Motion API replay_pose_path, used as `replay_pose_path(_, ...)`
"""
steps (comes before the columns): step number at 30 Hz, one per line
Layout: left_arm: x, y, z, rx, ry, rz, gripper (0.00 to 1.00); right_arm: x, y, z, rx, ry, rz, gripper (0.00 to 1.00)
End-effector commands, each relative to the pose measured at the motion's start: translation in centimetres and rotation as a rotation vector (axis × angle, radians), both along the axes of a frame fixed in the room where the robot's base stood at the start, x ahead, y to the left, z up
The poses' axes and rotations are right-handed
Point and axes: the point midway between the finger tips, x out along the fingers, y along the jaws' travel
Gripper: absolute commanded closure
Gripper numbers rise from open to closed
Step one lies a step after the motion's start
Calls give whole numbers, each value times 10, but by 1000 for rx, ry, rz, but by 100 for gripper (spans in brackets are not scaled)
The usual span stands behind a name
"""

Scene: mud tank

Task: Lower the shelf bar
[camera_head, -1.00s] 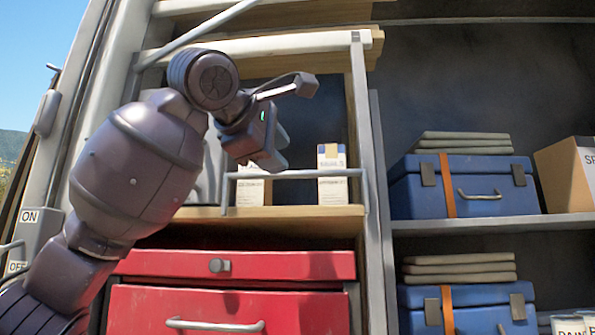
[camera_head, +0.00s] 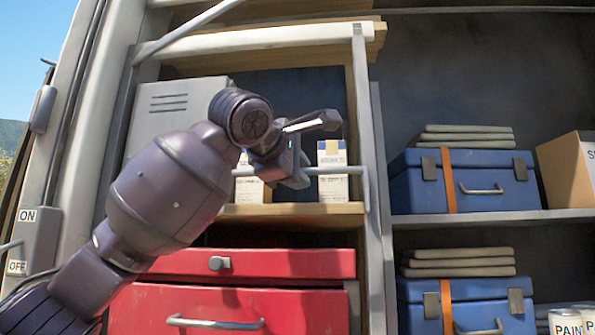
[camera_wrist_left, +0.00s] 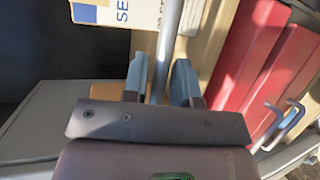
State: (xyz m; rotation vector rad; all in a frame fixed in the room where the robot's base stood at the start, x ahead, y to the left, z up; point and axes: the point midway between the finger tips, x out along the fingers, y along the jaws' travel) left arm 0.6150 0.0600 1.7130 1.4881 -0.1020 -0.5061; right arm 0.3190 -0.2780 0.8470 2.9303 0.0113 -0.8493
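The shelf bar (camera_head: 340,170) is a thin grey rail across the front of the middle wooden shelf (camera_head: 290,214), with its right end bent down at the shelf's edge. My left gripper (camera_head: 303,179) is at the bar, in front of the shelf. In the left wrist view the bar (camera_wrist_left: 168,45) runs between the two fingers of my left gripper (camera_wrist_left: 160,80). The fingers are apart, with a gap showing on the bar's sides. In the head view the gripper and arm hide the bar's left part. My right gripper is in neither view.
White boxes (camera_head: 333,186) stand behind the bar, and a grey case (camera_head: 170,103) is at the left. Red drawers (camera_head: 240,262) are below. A grey upright (camera_head: 366,120) stands right of the bar; blue cases (camera_head: 470,188) are beyond it.

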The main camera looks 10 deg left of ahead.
Motion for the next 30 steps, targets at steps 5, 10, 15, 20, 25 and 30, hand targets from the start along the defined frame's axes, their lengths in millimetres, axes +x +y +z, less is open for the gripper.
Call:
replay_pose_path(5,0,0,0,0,0,0,100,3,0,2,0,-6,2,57)
replay_pose_path(10,0,0,0,0,0,0,100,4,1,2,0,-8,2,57)
replay_pose_path(15,-1,0,-1,0,-7,0,100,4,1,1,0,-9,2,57)
replay_pose_path(20,-3,0,-3,-1,-45,-1,100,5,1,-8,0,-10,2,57)
replay_pose_path(25,-8,0,-7,-2,-128,-2,100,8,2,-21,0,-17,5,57)
replay_pose_path(30,-14,-1,-10,-1,-240,-2,100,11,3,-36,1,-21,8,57)
